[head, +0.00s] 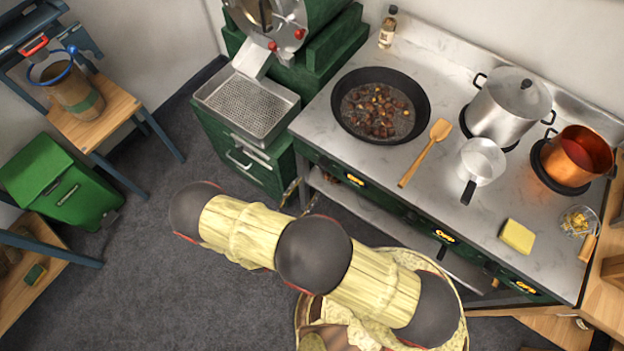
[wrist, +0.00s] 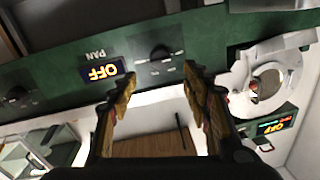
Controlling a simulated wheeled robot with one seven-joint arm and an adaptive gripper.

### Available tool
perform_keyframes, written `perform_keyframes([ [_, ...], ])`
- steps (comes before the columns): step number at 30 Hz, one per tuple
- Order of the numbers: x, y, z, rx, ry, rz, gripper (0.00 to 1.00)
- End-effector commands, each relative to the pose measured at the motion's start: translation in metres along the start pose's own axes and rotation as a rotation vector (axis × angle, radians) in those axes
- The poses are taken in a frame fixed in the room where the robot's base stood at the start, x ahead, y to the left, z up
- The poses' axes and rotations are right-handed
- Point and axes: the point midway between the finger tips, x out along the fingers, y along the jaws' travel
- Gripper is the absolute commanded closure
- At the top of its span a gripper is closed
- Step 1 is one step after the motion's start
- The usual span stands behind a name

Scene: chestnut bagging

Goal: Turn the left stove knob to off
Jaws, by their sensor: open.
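The stove's green front panel runs across the wrist view, which is upside down. A dark round knob (wrist: 160,58) sits on it, straight ahead of my gripper (wrist: 159,78). Beside the knob, a lit display (wrist: 103,71) reads OFF, with PAN printed next to it. My gripper is open, its gold-coloured fingers apart on either side of the knob's line, with nothing between them. I cannot tell whether they touch the knob. In the head view my gripper (head: 301,194) is at the stove's left front end. That knob is not clearly visible there; a lit display (head: 355,180) shows nearby.
Another knob (wrist: 17,97) is further along the panel. On the stove (head: 450,160) stand a chestnut pan (head: 341,112), a steel pot (head: 510,105), a small saucepan (head: 482,160) and a copper pot (head: 577,155). A green cabinet (head: 235,160) stands close left of the stove.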

Motion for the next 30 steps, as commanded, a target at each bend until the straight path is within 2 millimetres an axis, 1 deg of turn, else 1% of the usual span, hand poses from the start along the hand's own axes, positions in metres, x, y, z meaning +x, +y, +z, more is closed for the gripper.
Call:
perform_keyframes([
  [1,-0.008,-0.001,0.0,0.0,-0.001,-0.004,0.52],
  [3,-0.015,-0.001,0.0,0.0,-0.001,-0.002,0.52],
  [9,-0.024,0.0,0.0,0.0,0.0,0.0,0.52],
  [26,-0.025,0.0,0.0,0.0,0.0,0.0,0.52],
  [30,-0.025,0.0,0.0,0.056,0.0,0.0,0.52],
])
